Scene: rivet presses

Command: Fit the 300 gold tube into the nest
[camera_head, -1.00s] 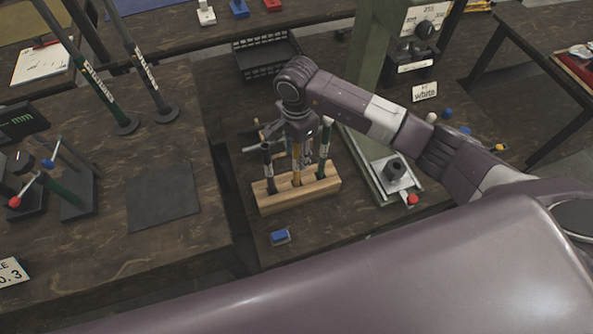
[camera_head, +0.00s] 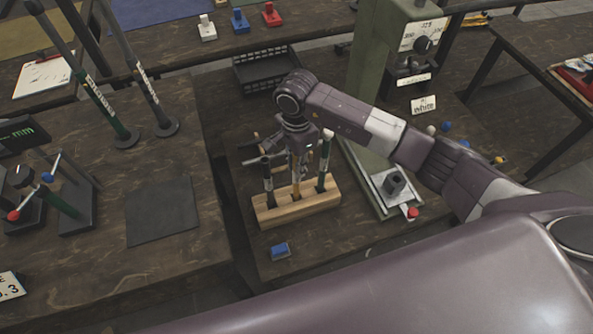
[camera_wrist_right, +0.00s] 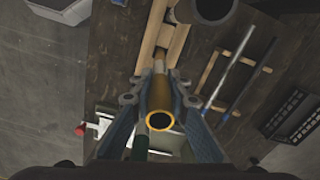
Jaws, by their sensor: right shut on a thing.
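The gold tube (camera_head: 296,183) stands upright at the middle place of a wooden rack (camera_head: 265,217). My right gripper (camera_head: 298,150) is shut on the upper part of the tube. In the right wrist view, the gold tube (camera_wrist_right: 160,98) lies between the fingers with its open end facing the camera. Whether its lower end has left the rack is unclear. A black tube (camera_head: 268,183) and a green tube (camera_head: 323,165) stand at either side in the rack. The nest (camera_head: 394,183) is at the green press's base, right of the rack. My left gripper is not seen.
The green press column (camera_head: 372,80) rises behind the nest. A red knob (camera_head: 413,212) is at its base. A black basket (camera_head: 265,72) stands behind the rack. A blue block (camera_head: 280,250) lies in front. Rods lie behind the rack. A dark mat (camera_head: 161,210) lies on the left table.

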